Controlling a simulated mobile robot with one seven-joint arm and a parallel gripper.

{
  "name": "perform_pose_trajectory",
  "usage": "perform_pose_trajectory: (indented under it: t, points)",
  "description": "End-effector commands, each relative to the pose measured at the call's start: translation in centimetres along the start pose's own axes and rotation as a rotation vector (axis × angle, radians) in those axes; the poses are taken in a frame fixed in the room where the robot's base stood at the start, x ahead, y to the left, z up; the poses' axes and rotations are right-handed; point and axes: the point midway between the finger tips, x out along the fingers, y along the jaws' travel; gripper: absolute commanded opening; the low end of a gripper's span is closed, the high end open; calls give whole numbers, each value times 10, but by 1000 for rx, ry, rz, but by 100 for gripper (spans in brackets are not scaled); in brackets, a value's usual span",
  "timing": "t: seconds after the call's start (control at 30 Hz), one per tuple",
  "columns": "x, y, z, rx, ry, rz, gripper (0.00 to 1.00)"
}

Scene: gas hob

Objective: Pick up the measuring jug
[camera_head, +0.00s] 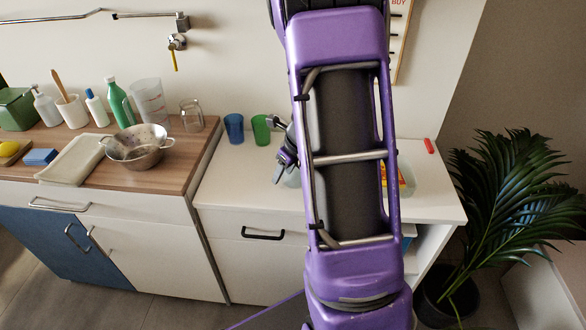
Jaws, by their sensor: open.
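A clear, tall measuring jug (150,103) with faint markings stands upright at the back of the wooden counter. It is between a green bottle (119,104) and a clear glass (192,116), behind a metal colander (138,147). My gripper (279,150) is open beside my purple arm, above the white worktop. It is well to the right of the jug and apart from it. My arm hides part of the gripper and the middle of the white worktop.
A blue cup (234,128) and a green cup (261,129) stand left of my gripper. A wall rail with a tap (177,42) is above. The white worktop's front left is clear.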

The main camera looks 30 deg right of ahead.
Motion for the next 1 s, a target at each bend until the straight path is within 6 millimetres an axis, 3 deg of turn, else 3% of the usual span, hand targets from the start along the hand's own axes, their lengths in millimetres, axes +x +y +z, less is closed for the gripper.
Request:
perform_pose_trajectory:
  t: [0.13,0.43,0.47,0.73,1.0]
  points:
    - [23,0,0,1,1,1,51]
    - [27,0,1,0,0,-1,51]
    - [27,0,1,0,0,-1,49]
    - [27,0,1,0,0,0,1]
    - [27,0,1,0,0,0,0]
